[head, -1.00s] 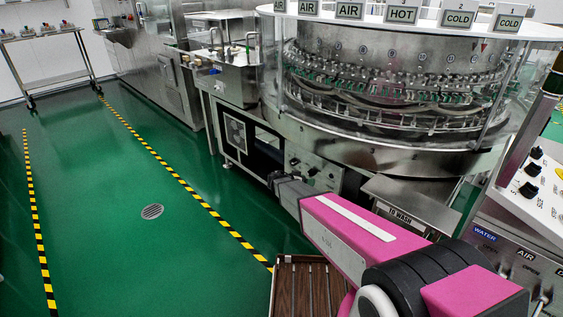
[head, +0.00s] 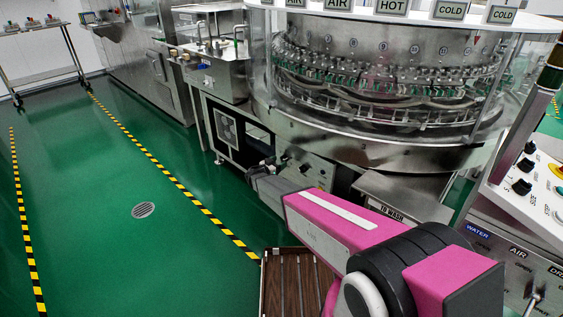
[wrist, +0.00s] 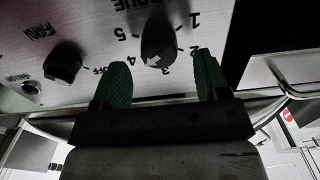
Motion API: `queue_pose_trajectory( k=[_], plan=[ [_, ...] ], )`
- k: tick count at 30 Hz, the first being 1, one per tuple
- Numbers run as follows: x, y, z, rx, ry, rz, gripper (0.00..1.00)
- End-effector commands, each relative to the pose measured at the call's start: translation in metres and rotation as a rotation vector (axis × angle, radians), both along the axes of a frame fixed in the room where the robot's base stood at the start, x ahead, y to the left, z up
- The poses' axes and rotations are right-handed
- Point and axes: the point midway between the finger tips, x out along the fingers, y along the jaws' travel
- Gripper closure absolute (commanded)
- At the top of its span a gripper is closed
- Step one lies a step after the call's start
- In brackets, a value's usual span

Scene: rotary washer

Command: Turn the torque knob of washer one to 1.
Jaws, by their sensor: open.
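The torque knob (wrist: 158,42) is a dark round knob on a light panel (wrist: 95,25), which appears upside down in the wrist view. Numbers 1 to 5 surround it. A white mark on its edge lies near 3 and 4; the exact setting is hard to tell. My gripper (wrist: 162,75) is open, with a green-padded finger on each side, below the knob in the picture. The fingers look apart from the knob, and nothing is between them. In the head view, my gripper (head: 262,170) is at the washer's lower front panel (head: 312,172).
A fan knob (wrist: 62,62) sits left of the torque knob in the wrist view. A steel tray marked "to wash" (head: 400,195) juts out right of the panel. A brown slatted rack (head: 290,285) is below my arm. The green floor (head: 100,240) at left is clear.

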Motion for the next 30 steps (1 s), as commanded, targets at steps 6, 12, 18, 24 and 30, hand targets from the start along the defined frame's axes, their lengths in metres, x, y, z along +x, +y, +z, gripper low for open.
queue_pose_trajectory(
  k=[6, 12, 18, 24, 30],
  plan=[
    [0.016, -0.015, 0.0, -0.001, 0.0, -0.001, 0.32],
    [0.019, -0.019, 0.0, -0.001, 0.001, 0.0, 0.32],
    [0.018, -0.019, 0.0, -0.001, 0.001, 0.0, 0.42],
    [0.018, -0.019, 0.0, -0.001, 0.001, 0.0, 0.81],
    [0.018, -0.019, 0.0, -0.01, 0.01, 0.0, 0.81]
  ],
)
